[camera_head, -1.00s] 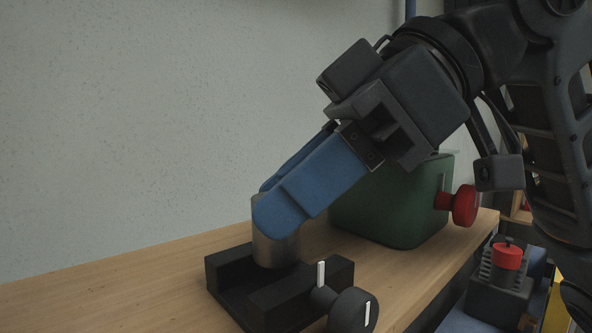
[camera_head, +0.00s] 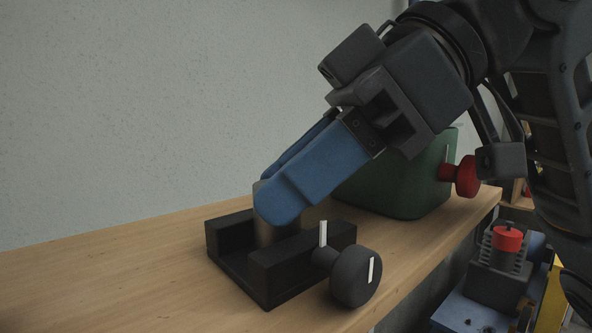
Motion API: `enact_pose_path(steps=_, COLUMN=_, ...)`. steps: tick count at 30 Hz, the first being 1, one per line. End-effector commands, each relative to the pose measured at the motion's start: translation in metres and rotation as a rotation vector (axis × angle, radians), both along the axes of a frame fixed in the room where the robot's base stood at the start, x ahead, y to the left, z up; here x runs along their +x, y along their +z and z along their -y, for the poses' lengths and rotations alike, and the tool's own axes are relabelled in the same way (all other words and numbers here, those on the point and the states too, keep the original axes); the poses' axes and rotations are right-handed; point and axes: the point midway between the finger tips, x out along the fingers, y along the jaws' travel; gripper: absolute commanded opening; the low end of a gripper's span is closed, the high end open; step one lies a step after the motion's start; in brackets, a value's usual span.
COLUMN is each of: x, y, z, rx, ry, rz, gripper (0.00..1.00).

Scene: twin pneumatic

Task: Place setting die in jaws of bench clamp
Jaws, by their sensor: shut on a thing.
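The setting die (camera_head: 276,236) is a grey metal cylinder. It stands about upright between the two jaws of the black bench clamp (camera_head: 262,284), its lower end hidden behind the front jaw. I cannot tell whether it rests on the clamp's floor. My gripper (camera_head: 278,203), with blue fingers, reaches down from the upper right and is shut on the upper part of the die. The clamp has a round black knob (camera_head: 357,277) with a white mark at its right.
The clamp sits on a wooden bench (camera_head: 110,270) against a grey wall. A green box (camera_head: 405,185) with a red knob (camera_head: 467,176) stands behind my gripper. A device with a red cap (camera_head: 507,239) is at the lower right, beyond the bench edge. The bench's left side is clear.

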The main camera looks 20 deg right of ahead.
Motion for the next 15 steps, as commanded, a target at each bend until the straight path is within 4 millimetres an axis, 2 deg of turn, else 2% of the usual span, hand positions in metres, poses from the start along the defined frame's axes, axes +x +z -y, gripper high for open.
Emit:
enact_pose_path(steps=14, x=0.0000, y=-0.0097, z=0.0000, rx=-0.001, ry=0.000, rz=0.000, gripper=0.00)
enact_pose_path(steps=15, x=-0.0001, y=-0.0096, z=-0.0001, rx=-0.002, ry=0.000, rz=-0.001, gripper=0.37)
